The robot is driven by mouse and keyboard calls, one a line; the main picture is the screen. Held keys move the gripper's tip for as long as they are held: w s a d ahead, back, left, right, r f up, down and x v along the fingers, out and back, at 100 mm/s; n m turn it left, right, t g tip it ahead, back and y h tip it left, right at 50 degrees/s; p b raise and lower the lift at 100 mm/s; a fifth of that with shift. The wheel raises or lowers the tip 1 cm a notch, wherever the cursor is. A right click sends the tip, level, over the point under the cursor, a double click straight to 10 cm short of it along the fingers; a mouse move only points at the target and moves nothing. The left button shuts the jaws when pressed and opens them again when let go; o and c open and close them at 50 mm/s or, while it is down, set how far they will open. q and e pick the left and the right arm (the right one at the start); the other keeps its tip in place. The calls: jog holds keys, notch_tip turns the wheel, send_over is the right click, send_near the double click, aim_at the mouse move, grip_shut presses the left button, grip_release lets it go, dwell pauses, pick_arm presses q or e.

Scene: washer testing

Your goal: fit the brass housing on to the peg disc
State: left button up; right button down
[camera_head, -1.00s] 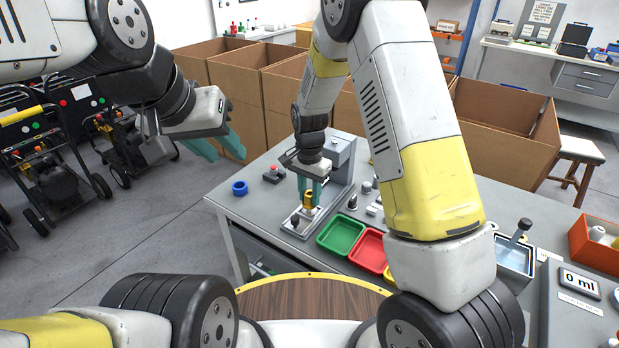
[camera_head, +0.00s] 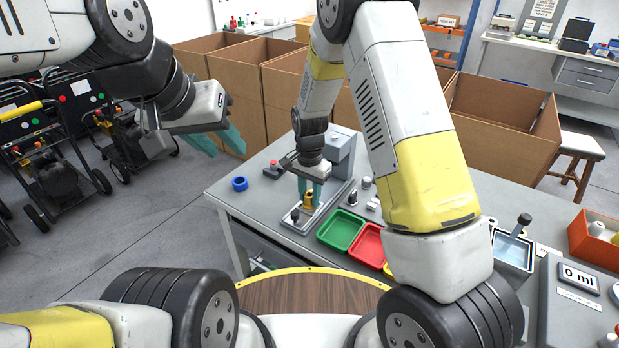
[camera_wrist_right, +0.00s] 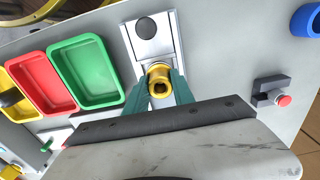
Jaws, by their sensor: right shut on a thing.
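The brass housing (camera_head: 309,201) is a small gold cylinder with a dark bore. In the right wrist view the housing (camera_wrist_right: 159,80) sits between the teal fingertips, over the grey fixture plate (camera_wrist_right: 135,42). My right gripper (camera_head: 310,190) is shut on it, pointing down. The housing looks upright, at or just above the plate; I cannot tell whether it touches. The peg disc is not distinguishable; it may be hidden under the housing. My left gripper (camera_head: 217,141) is open and empty, off to the left, away from the table.
A green tray (camera_head: 341,230), a red tray (camera_head: 368,243) and a yellow tray stand right of the fixture. A blue ring (camera_head: 240,184) and a red-button box (camera_head: 273,170) lie to its left. A grey column (camera_head: 341,152) stands behind the gripper. The front left tabletop is clear.

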jog(key=c, duration=1)
grip_release()
notch_tip(320, 180, up, 8)
jog(key=shift+f, duration=0.25)
jog(key=s+d+r+n+t+y, duration=0.15)
jog(key=s+d+r, duration=0.25)
jog(key=r, duration=0.5)
jog(key=s+d+r+n+t+y, duration=0.15)
jog(key=s+d+r, duration=0.25)
jog(key=r, duration=0.4)
jog(key=s+d+r+n+t, duration=0.1)
jog(key=s+d+r+n, duration=0.1)
jog(key=s, duration=0.5)
jog(key=s+d+r+n+t, duration=0.2)
jog(key=s+d+r, duration=0.2)
jog(key=s, duration=0.3)
jog(key=shift+d+r+h, duration=0.15)
jog(key=shift+r+h, duration=0.25)
jog(key=shift+r, duration=0.05)
